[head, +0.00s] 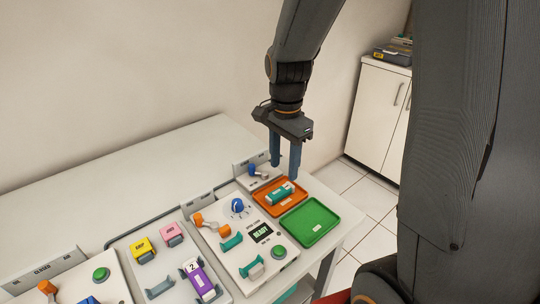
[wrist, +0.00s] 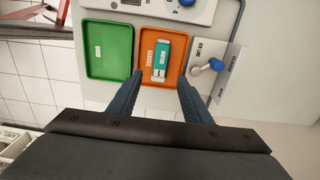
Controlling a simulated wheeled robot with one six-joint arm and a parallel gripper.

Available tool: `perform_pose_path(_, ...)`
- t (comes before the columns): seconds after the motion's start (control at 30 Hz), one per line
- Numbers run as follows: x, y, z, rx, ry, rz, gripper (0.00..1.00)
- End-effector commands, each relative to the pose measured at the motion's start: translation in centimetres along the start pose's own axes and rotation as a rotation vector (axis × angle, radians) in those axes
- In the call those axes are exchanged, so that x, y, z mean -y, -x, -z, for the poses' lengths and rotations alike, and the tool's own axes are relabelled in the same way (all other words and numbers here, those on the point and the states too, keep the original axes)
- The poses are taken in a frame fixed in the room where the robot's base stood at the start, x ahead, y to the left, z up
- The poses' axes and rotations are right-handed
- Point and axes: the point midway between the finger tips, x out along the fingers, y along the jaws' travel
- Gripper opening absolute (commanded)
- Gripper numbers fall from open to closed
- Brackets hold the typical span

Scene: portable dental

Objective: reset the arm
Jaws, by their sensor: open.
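My gripper (head: 285,158) is open and empty, pointing down above the back right part of the table. A teal and white labelled piece (wrist: 160,62) lies in the orange tray, apart from the fingers. The orange tray also shows in the head view (head: 264,206), below the gripper. My arm comes down from the top of the head view.
A green tray (head: 310,232) lies beside the orange one. A blue-handled lever (wrist: 216,64) stands close to the gripper. A panel with a blue knob (head: 237,206) and several coloured modules lie to the left. A white cabinet (head: 376,112) stands behind.

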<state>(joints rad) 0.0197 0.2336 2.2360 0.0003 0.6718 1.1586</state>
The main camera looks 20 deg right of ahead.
Motion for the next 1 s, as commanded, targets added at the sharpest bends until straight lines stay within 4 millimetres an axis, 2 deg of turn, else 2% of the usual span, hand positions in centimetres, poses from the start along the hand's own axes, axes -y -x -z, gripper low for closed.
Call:
perform_pose_path(0.17, -0.5, 0.1, -0.2, 0.0, 0.044, 0.0, 0.45)
perform_pose_path(0.27, -1.6, 0.1, -0.8, -0.002, 0.17, 0.005, 0.45)
perform_pose_path(0.5, -6.1, -0.4, -3.2, -0.014, 0.695, 0.016, 0.45)
perform_pose_path(0.7, -9.1, -0.8, -4.8, -0.024, 1.044, 0.021, 0.45)
perform_pose_path(0.83, -10.0, -1.0, -5.2, -0.029, 1.153, 0.022, 0.45)
perform_pose_path(1.0, -10.2, -1.1, -5.2, -0.029, 1.171, 0.022, 0.45)
